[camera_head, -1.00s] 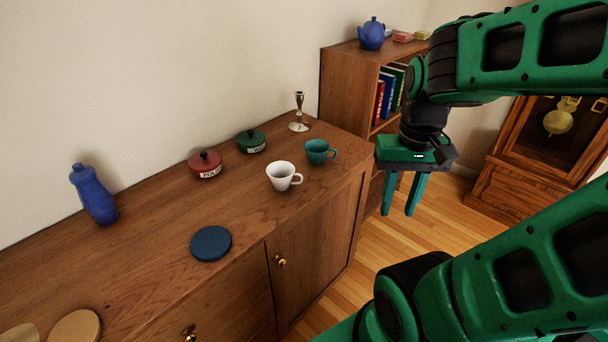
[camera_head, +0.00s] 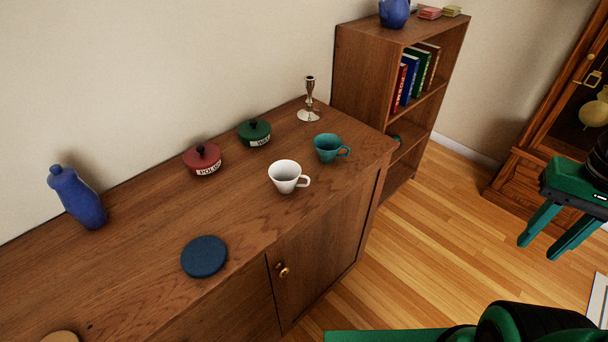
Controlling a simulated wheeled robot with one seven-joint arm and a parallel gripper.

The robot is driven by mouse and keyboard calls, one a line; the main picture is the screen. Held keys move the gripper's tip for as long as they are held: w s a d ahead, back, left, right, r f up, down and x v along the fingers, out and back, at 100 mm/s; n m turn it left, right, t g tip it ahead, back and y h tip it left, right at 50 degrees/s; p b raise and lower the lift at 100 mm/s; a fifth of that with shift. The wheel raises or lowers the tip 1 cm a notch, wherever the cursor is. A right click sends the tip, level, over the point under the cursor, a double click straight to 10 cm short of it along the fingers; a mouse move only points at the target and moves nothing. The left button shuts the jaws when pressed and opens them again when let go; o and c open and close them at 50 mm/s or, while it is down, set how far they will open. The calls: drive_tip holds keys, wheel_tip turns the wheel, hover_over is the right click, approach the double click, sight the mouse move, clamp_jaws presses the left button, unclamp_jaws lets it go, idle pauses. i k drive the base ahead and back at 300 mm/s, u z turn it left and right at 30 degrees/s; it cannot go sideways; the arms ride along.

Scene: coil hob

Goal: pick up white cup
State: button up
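The white cup (camera_head: 284,177) stands upright on the wooden sideboard (camera_head: 130,265), near its front edge, with its handle to the right. My gripper (camera_head: 545,250) is at the right of the picture, above the floor and well away from the cup. Its two green fingers point down and are apart, with nothing between them.
A teal cup (camera_head: 327,149) stands just right of and behind the white cup. Red (camera_head: 204,161) and green (camera_head: 254,134) lidded pots, a candlestick (camera_head: 309,101), a blue bottle (camera_head: 77,197) and a blue disc (camera_head: 204,257) share the top. A bookcase (camera_head: 365,75) stands beyond.

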sight(285, 174)
drive_tip(key=k, duration=1.45)
drive_tip(key=u, duration=0.8)
drive_tip(key=i, duration=1.5)
